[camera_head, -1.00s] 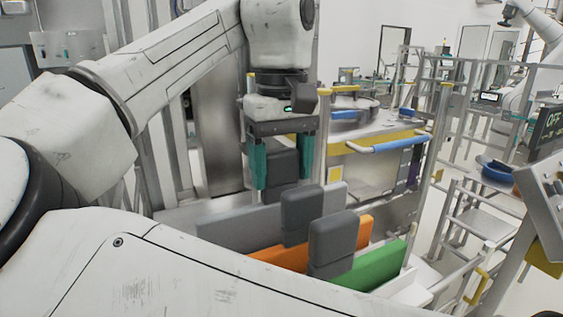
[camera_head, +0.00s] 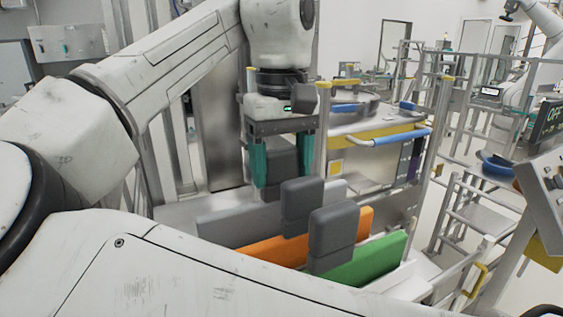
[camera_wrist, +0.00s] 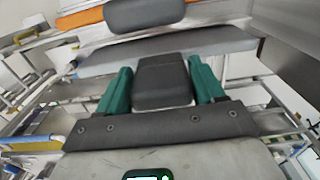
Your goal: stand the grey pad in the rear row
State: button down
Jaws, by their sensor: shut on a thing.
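My gripper (camera_head: 282,172), with teal fingers, is shut on a dark grey pad (camera_head: 285,155). The held pad (camera_wrist: 162,82) also sits between the fingers in the wrist view. In the head view it hangs upright behind the long grey panel (camera_head: 235,222), the rearmost of the coloured panels. That pad stands between the grey panel and the orange panel (camera_head: 265,249). A third dark grey pad (camera_head: 333,232) stands nearer, by the green panel (camera_head: 372,261). I cannot tell whether the held pad touches anything below.
A pale metal bin wall (camera_head: 180,213) shows behind and left of the panels. A metal post (camera_head: 320,135) rises close to the right of my gripper. A cart with a blue handle (camera_head: 400,140) stands farther right. Metal frames and railings fill the right side.

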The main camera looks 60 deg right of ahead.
jog(key=shift+f, duration=0.75)
jog(key=shift+c, duration=0.2)
grip_release()
notch_tip(320, 180, up, 11)
jog(key=shift+f+b, duration=0.1)
jog(key=shift+b, duration=0.45)
